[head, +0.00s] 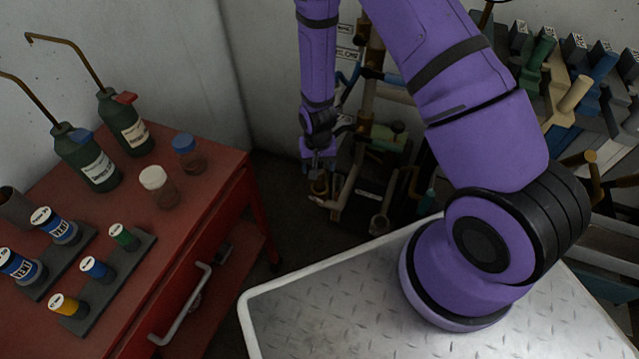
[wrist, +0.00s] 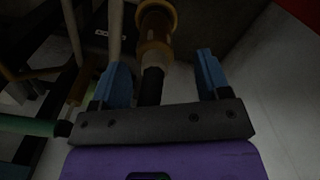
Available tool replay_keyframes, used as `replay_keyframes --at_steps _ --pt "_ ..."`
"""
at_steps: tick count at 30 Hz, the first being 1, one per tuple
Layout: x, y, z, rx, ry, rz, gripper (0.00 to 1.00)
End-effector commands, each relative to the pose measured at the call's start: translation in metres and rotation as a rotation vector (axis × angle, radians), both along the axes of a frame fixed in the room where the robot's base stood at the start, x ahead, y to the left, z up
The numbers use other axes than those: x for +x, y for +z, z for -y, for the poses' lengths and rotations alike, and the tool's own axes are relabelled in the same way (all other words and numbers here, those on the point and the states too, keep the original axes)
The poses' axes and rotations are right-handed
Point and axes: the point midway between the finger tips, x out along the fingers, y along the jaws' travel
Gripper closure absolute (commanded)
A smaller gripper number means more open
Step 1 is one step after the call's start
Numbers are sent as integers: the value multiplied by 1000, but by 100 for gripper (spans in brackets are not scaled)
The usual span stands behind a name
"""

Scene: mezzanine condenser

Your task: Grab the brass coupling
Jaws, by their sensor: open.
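The brass coupling (wrist: 155,27) is a yellow-brown flanged cylinder near the top middle of the wrist view. A pale collar and a dark stem run from it down toward my palm. My gripper (wrist: 163,65) is open, its two blue fingers apart on either side of the stem's line. The coupling lies beyond the fingertips in the picture, nearer the left finger; no contact is visible. In the head view, the coupling (head: 319,186) shows small and dark just below my gripper (head: 318,165), beside the pipework.
Dark pipework with a green cylinder (head: 388,137) stands right of my gripper. A red cabinet (head: 215,185) with bottles, jars and coloured cylinders is at left. A rack of coloured handles (head: 570,90) is at right. Dark open floor lies between cabinet and pipework.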

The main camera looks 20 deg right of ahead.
Motion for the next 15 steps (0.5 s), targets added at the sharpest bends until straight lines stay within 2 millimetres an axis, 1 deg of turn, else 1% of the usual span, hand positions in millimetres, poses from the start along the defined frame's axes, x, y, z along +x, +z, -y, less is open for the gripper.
replay_keyframes --at_steps 6,9,12,15 --pt "-5 -28 3 -1 -1 -4 30" --pt "-5 -39 3 0 0 -3 30" --pt "-5 -46 3 1 0 -2 30" --pt "-5 -48 3 0 0 -1 30"
